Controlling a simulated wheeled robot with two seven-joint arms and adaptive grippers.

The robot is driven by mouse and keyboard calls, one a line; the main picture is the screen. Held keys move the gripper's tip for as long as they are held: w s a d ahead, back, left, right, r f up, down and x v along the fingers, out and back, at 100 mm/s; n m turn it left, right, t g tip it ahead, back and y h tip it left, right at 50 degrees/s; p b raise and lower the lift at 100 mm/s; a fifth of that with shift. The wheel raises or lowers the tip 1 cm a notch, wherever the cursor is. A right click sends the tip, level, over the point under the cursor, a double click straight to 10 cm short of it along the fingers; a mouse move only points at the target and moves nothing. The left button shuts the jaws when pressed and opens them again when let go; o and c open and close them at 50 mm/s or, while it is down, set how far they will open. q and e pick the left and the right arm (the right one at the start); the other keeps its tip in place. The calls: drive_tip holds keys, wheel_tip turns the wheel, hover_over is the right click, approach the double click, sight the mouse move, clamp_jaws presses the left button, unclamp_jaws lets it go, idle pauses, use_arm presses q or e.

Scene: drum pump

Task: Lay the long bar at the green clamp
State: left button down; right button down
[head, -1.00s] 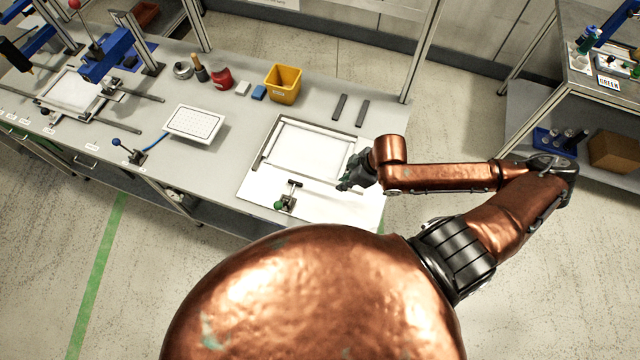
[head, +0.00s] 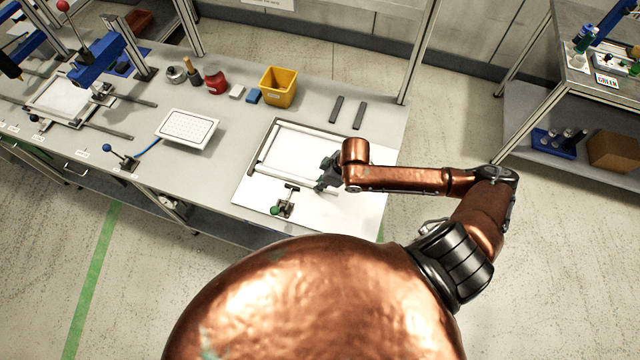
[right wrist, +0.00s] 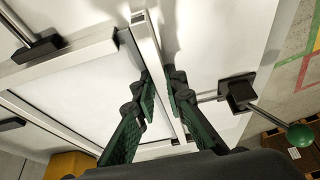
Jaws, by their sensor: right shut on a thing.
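The long bar (right wrist: 147,42) is a pale metal strip running between the two green-padded fingers of my right gripper (right wrist: 160,88) in the right wrist view. The gripper is shut on it. In the head view my right gripper (head: 326,181) is over the near right part of the white board (head: 255,200), and the bar is hard to make out there. The green clamp (head: 282,207), with a green knob, stands at the board's near edge. In the right wrist view the clamp (right wrist: 240,92) is right of the bar, its rod pointing towards it. My left gripper is out of view.
A metal frame (head: 262,148) lies on the board beyond the clamp. Two dark strips (head: 336,109) lie behind it. A yellow bin (head: 278,88), a red item (head: 215,82) and a white perforated tray (head: 187,129) stand on the bench. A shelf unit (head: 540,105) is at right.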

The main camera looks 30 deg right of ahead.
drive_tip(key=shift+f, duration=0.2)
drive_tip(key=shift+f, duration=0.1)
drive_tip(key=shift+s+f, duration=0.2)
drive_tip(key=shift+f, duration=0.05)
drive_tip(key=c, duration=2)
unclamp_jaws()
drive_tip(key=shift+f, duration=0.25)
drive_tip(key=shift+o, duration=0.2)
drive_tip(key=shift+s, duration=0.1)
drive_tip(key=shift+r, duration=0.1)
drive_tip(key=shift+d+r, duration=0.1)
drive_tip(key=shift+r, duration=0.2)
drive_tip(key=p+v, duration=0.1)
drive_tip(key=v, duration=1.1)
drive_tip(key=shift+w+r, duration=0.25)
drive_tip(key=shift+w, duration=0.05)
